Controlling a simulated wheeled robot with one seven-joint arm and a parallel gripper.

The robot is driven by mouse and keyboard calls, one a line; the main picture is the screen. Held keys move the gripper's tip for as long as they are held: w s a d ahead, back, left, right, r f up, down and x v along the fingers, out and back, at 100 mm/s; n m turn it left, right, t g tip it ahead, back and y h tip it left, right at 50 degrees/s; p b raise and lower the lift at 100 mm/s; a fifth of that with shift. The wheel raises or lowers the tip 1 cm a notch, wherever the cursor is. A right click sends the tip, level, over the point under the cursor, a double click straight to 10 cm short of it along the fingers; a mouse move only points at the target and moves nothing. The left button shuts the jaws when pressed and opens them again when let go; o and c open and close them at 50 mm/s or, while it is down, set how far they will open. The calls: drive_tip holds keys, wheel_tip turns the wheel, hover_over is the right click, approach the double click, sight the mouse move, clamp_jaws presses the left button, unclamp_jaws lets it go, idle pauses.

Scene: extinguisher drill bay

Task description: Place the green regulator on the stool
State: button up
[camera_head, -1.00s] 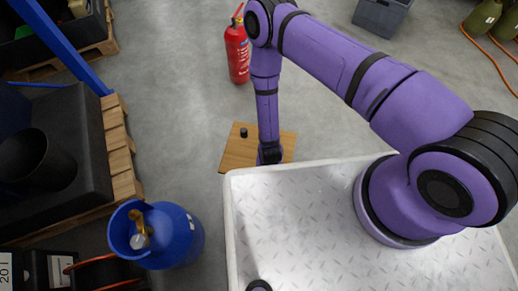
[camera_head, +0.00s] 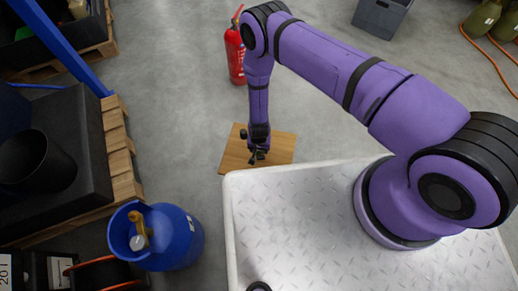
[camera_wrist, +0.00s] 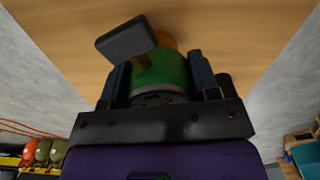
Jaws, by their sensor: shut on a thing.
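The green regulator (camera_wrist: 176,72) is between the fingers of my gripper (camera_wrist: 158,78) in the wrist view. It has a brass stem and a dark flat piece at its upper left. My gripper is shut on it. The stool (camera_head: 283,148) has a square light-wood top, which fills the wrist view behind the regulator (camera_wrist: 235,30). In the head view my gripper (camera_head: 257,156) is over the stool's near middle, and the regulator is too hidden to make out. I cannot tell whether it touches the wood.
A small dark object (camera_head: 243,133) shows at the stool's left side, close to my wrist. A red extinguisher (camera_head: 235,55) stands behind the stool. A blue gas cylinder (camera_head: 178,240) stands at lower left. The pallet (camera_head: 118,150) is at left.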

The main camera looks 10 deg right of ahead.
drive_tip(key=shift+f, duration=0.35)
drive_tip(key=o, duration=1.2)
drive_tip(key=shift+f, duration=0.1)
wheel_tip(320, 180, up, 12)
drive_tip(key=shift+r, duration=0.1)
